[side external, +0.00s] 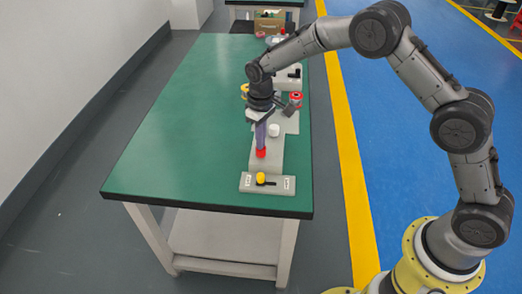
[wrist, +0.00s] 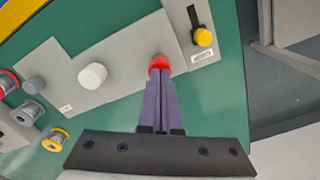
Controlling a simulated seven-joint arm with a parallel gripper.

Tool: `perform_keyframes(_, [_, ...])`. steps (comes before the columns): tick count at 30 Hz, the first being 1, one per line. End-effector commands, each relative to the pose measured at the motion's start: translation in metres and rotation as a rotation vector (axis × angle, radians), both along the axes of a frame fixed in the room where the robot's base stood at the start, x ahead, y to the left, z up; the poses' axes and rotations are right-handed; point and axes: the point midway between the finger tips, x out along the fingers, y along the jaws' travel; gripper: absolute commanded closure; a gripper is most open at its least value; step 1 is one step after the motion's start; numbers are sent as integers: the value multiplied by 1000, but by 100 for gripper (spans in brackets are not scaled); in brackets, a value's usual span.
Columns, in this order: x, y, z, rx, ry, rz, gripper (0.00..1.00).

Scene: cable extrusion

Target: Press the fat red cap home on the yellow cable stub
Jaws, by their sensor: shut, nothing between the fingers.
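The fat red cap (side external: 261,154) stands on the grey plate, near its front end. It also shows in the wrist view (wrist: 159,63), partly covered by my fingertips. My gripper (side external: 261,147) is shut and empty, its purple fingers pointing down over the cap. In the wrist view the fingertips (wrist: 160,76) meet the cap's near edge; I cannot tell whether they touch its top. I see no yellow cable stub below the cap, so how far the cap sits down is hidden.
A yellow knob (side external: 261,177) with a black bar sits on a labelled grey block in front. A white cylinder (side external: 274,130) stands on the plate behind the cap. A red-ended spool (side external: 296,98) and a yellow spool (wrist: 56,140) are farther back. The green table's left side is clear.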

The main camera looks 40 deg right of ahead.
Motion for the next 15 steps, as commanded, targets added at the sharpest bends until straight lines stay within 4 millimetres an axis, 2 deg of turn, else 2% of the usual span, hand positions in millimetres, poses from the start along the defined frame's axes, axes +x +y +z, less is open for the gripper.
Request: perform_keyframes(15, [-1,0,-8,-1,3,0,100])
